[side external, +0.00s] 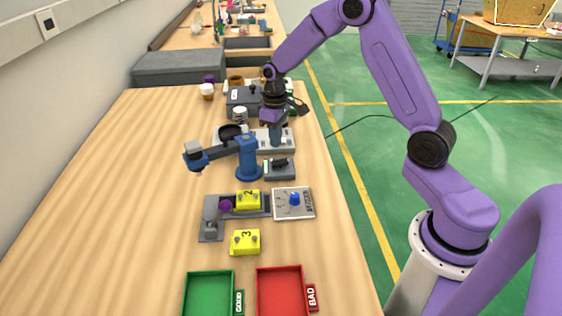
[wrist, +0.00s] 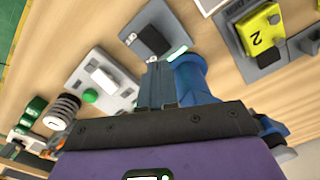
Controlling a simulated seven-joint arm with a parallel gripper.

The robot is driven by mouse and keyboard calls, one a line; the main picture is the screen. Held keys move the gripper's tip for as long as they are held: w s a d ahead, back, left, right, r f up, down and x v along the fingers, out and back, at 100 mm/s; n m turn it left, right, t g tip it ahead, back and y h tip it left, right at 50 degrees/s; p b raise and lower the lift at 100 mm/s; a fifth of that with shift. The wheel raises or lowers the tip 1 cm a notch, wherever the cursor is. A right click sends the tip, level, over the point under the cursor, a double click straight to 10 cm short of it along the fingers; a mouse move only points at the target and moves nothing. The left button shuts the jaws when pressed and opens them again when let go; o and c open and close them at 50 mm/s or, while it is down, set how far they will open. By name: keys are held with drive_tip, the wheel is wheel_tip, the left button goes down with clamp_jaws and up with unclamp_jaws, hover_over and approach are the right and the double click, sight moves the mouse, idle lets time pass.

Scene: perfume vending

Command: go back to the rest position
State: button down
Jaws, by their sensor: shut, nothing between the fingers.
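My gripper (side external: 276,143) hangs at the end of my purple arm, above the grey device row at the back right of the wooden table (side external: 120,220). In the wrist view its fingers (wrist: 157,88) are together with nothing between them. A blue small arm-like device (side external: 248,160) stands just in front of it, and its blue body (wrist: 190,78) shows beside the fingers in the wrist view. Part of that device is hidden behind my gripper's body there.
A yellow block marked 2 (side external: 248,199) sits on a grey fixture (side external: 210,225); a yellow block marked 3 (side external: 245,242) is in front. A dial panel (side external: 293,204) is beside them. Green (side external: 187,296) and red (side external: 281,269) trays stand at the front. The table's left side is clear.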

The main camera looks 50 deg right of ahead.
drive_tip(key=shift+r, duration=0.45)
drive_tip(key=s+a+r+n, duration=0.2)
drive_tip(key=s+a+r, duration=0.2)
drive_tip(key=s+a, duration=0.25)
drive_tip(key=s+a+r+n, duration=0.2)
drive_tip(key=s+a+r, duration=0.1)
drive_tip(key=s+a, duration=0.4)
drive_tip(key=s+d+r+n, duration=0.2)
drive_tip(key=s+n, duration=0.3)
drive_tip(key=s, duration=1.5)
drive_tip(key=shift+s+d+r+n, duration=0.2)
drive_tip(key=shift+s+n, duration=0.1)
drive_tip(key=shift+s, duration=0.1)
